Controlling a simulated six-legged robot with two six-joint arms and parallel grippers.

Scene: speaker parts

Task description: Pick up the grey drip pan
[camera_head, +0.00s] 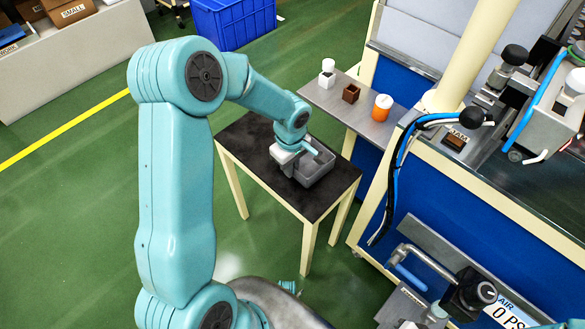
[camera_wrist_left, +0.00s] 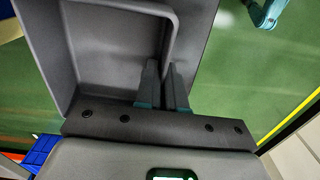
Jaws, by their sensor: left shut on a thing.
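The grey drip pan (camera_head: 318,171) is a shallow open tray at the dark-topped small table in the head view. My left gripper (camera_head: 296,153) reaches it from above and is shut on its rim or handle. In the left wrist view the pan (camera_wrist_left: 105,45) fills the upper left, and the two fingers (camera_wrist_left: 166,80) close around a thin edge of it. The gripper hides part of the pan. I cannot tell whether the pan touches the table top. My right gripper is not in view.
The small table (camera_head: 240,135) has bare dark top around the pan. A grey shelf (camera_head: 335,100) behind holds a white-capped jar (camera_head: 327,74), a brown box (camera_head: 351,93) and an orange jar (camera_head: 382,107). A blue-panelled workbench (camera_head: 440,215) stands to the right. Green floor is free at left.

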